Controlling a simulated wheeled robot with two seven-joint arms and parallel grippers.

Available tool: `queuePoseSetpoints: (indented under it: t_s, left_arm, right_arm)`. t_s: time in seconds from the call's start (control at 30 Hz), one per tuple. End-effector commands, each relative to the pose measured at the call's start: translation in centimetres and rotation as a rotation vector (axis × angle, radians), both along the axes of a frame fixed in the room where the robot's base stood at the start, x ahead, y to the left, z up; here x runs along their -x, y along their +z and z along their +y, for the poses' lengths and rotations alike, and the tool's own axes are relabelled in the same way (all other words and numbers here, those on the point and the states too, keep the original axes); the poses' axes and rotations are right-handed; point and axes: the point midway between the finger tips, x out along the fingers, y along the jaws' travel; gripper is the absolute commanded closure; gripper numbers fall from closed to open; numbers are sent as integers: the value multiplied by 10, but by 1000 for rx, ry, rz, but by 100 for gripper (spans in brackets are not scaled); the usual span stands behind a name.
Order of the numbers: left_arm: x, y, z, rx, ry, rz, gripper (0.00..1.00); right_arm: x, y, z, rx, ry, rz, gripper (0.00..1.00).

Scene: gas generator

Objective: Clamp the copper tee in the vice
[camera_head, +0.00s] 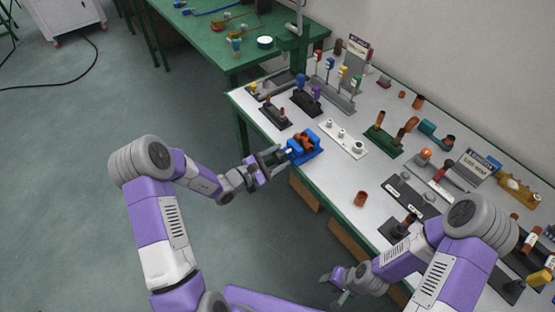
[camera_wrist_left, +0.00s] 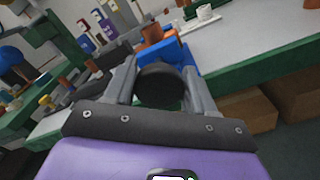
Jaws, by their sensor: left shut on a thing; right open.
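The blue vice (camera_head: 311,157) stands at the near left edge of the white-topped bench. The copper tee (camera_head: 305,142) sits in it, between the jaws as far as I can tell. In the left wrist view the orange-brown tee (camera_wrist_left: 152,34) shows above the blue vice (camera_wrist_left: 180,56). My left gripper (camera_head: 281,153) is at the vice's near side, its fingers on either side of the round black handle knob (camera_wrist_left: 160,86) and shut on it. The knob hides part of the vice. My right gripper (camera_head: 339,284) is open and empty, low beyond the bench's front edge.
A white holder (camera_head: 341,138) with several pegs stands right of the vice. A loose copper fitting (camera_head: 360,198) lies near the front edge. Black fixtures (camera_head: 275,115) stand behind the vice. The green bench edge (camera_head: 330,196) has bare room above it.

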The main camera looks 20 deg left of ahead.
Motion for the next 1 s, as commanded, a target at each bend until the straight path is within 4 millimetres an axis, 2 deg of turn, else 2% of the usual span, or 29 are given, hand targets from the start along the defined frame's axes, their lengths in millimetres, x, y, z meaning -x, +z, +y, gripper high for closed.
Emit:
queuePoseSetpoints:
  t_s: [0.1,0.43,1.0]
  left_arm:
    - [0,-3,0,-79,0,-63,76]
    - [1,-3,-1,-237,0,-185,76]
    - [1,-2,-1,-300,1,-232,76]
  right_arm:
    - [0,-11,0,0,0,0,57]
    - [0,-30,0,0,0,0,57]
    - [0,-36,0,0,0,0,57]
